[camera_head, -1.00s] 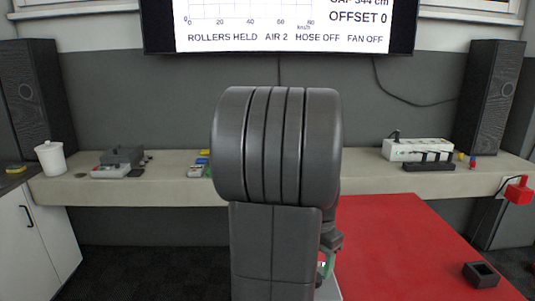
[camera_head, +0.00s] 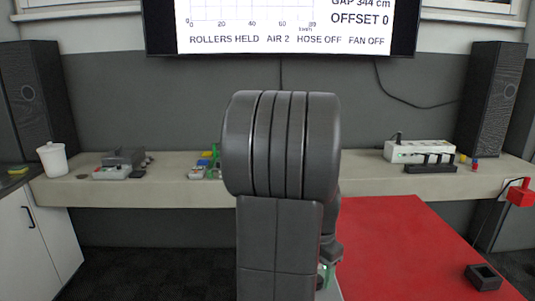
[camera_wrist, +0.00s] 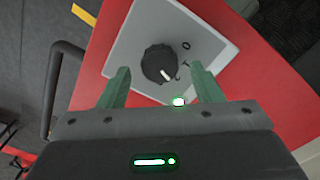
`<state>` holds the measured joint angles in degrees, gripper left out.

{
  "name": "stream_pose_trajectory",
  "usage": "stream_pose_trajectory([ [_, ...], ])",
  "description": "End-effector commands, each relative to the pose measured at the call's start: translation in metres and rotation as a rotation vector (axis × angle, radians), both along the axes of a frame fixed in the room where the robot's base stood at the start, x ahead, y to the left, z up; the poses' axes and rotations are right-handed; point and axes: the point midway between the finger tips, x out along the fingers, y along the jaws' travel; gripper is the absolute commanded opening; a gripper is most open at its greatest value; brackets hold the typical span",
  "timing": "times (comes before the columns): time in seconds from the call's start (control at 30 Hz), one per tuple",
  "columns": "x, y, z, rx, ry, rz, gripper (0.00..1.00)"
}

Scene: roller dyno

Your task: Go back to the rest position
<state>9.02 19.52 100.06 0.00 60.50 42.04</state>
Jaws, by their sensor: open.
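In the wrist view my gripper (camera_wrist: 161,88) is open, with its two green fingers apart and nothing between them that I can see held. Beyond the fingertips is a light grey panel (camera_wrist: 128,48) with a black rotary knob (camera_wrist: 158,63) and the marks O and I. A small green light (camera_wrist: 179,101) shows near the right finger. I cannot tell whether the fingers touch the panel. In the head view my own dark arm fills the middle and hides most of the gripper; only a bit of green shows low beside it.
A red surface (camera_head: 405,245) lies at the right with a small black box (camera_head: 483,277) on it. A long shelf (camera_head: 110,192) along the wall carries a white cup (camera_head: 53,159), a power strip (camera_head: 420,151) and small items. Two speakers (camera_head: 490,100) stand at the ends. A screen (camera_head: 290,25) hangs above.

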Motion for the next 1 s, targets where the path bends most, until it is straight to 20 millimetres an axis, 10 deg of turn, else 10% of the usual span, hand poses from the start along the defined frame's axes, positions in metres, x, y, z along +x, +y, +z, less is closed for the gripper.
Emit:
stream_pose_trajectory([
  [0.6,0.001,0.0,0.124,-0.002,-0.008,0.0,0.59],
  [1.0,-0.001,0.0,0.042,0.0,0.003,0.0,0.59],
])
